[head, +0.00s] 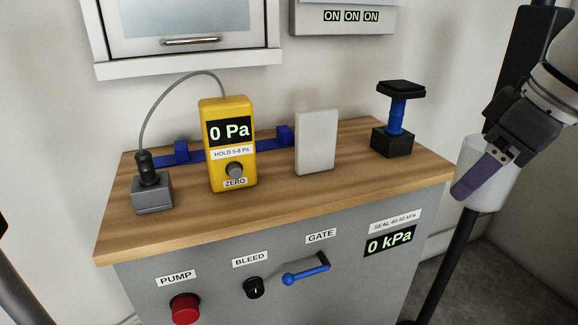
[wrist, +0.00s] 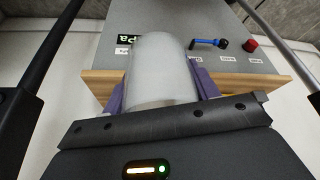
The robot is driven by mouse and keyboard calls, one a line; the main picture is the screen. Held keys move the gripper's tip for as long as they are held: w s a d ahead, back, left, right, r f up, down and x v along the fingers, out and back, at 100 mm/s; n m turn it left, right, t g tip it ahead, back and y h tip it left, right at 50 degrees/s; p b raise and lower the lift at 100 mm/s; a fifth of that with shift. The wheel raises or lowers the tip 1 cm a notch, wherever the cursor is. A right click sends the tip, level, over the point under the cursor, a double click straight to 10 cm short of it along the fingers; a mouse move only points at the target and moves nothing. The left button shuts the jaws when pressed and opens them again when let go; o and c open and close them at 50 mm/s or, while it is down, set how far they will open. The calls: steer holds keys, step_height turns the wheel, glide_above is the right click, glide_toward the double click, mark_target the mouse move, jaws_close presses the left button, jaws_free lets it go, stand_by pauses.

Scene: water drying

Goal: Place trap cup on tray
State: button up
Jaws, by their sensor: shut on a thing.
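A whitish, cloudy cylindrical cup (head: 472,152) is at the right of the head view, off the right end of the bench and clear of it. My gripper (head: 466,187) is shut on the cup, with one purple finger across its near side. The far finger is hidden there. In the wrist view the cup (wrist: 160,65) sits between both purple fingers, with the bench behind it. I cannot pick out a tray in either view.
The wooden bench top (head: 265,212) holds a yellow gauge (head: 246,170), a grey block with a cable (head: 152,195), a white upright panel (head: 316,142) and a blue-and-black stand (head: 395,120). A blue gate handle (head: 305,273) and red pump button (head: 184,308) are on the front.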

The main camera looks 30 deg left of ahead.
steer(key=shift+s+a+r, duration=0.15)
steer(key=shift+s+r, duration=0.45)
steer(key=shift+s, duration=0.25)
steer(key=w+a+p, duration=0.1)
steer(key=w+a, duration=0.3)
steer(key=a, duration=0.1)
steer(key=w+a+f+p, duration=0.1)
steer(key=w+a, duration=0.3)
steer(key=w+a+f+p, duration=0.1)
steer(key=w+a, duration=0.3)
steer(key=a, duration=0.1)
steer(key=shift+w+a, duration=0.3)
steer(key=shift+f, duration=0.85)
step_height(320, 180, down, 3)
steer(key=shift+w+a+f+b, duration=0.1)
steer(key=shift+a+f+b, duration=0.05)
steer(key=shift+b, duration=0.5)
steer(key=shift+w+a, duration=0.1)
steer(key=shift+a, duration=0.05)
steer(key=shift+f, duration=0.15)
